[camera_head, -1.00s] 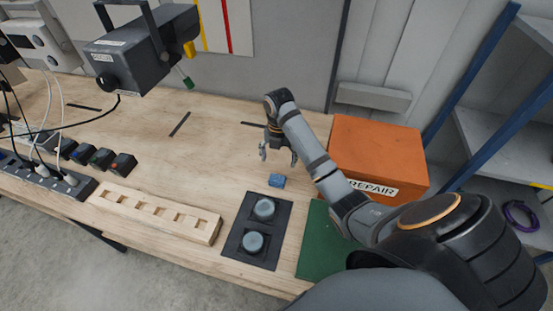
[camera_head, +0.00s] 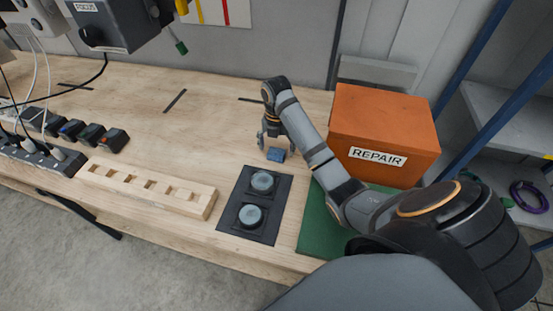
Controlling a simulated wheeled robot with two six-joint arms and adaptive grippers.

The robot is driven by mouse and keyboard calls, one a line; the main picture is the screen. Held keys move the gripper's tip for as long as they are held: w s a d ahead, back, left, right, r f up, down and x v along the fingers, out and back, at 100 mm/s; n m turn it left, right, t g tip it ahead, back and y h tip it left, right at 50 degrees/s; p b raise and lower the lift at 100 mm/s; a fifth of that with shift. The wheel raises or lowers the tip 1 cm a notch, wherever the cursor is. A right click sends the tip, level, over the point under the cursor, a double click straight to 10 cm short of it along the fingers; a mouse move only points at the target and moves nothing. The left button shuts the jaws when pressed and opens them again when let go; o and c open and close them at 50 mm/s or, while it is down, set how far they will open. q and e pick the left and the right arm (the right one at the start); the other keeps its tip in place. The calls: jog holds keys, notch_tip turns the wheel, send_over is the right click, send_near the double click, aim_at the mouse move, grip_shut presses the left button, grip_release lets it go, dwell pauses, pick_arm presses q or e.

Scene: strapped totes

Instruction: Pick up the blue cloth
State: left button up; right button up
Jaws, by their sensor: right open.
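The small folded blue cloth (camera_head: 276,155) lies on the wooden table, just beyond the black pad with two round knobs. My right gripper (camera_head: 273,147) is open and points down right at the cloth, with its fingers close around or just behind it. I cannot tell whether the fingers touch the cloth. My left gripper is not in view.
An orange box marked REPAIR (camera_head: 385,133) stands right of my right arm. A green mat (camera_head: 316,226) lies in front of it. The black pad (camera_head: 231,217) and a slotted wooden block (camera_head: 148,187) are nearby. The table's middle left is clear.

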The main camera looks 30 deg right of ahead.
notch_tip(320, 180, down, 2)
jog(key=shift+w+f, duration=0.1)
jog(key=shift+w, duration=0.05)
jog(key=shift+c, duration=0.4)
jog(key=shift+r, duration=0.2)
jog(key=shift+c, duration=1.2)
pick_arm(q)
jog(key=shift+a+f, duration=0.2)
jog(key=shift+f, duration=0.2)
pick_arm(e)
jog(key=c, duration=0.7)
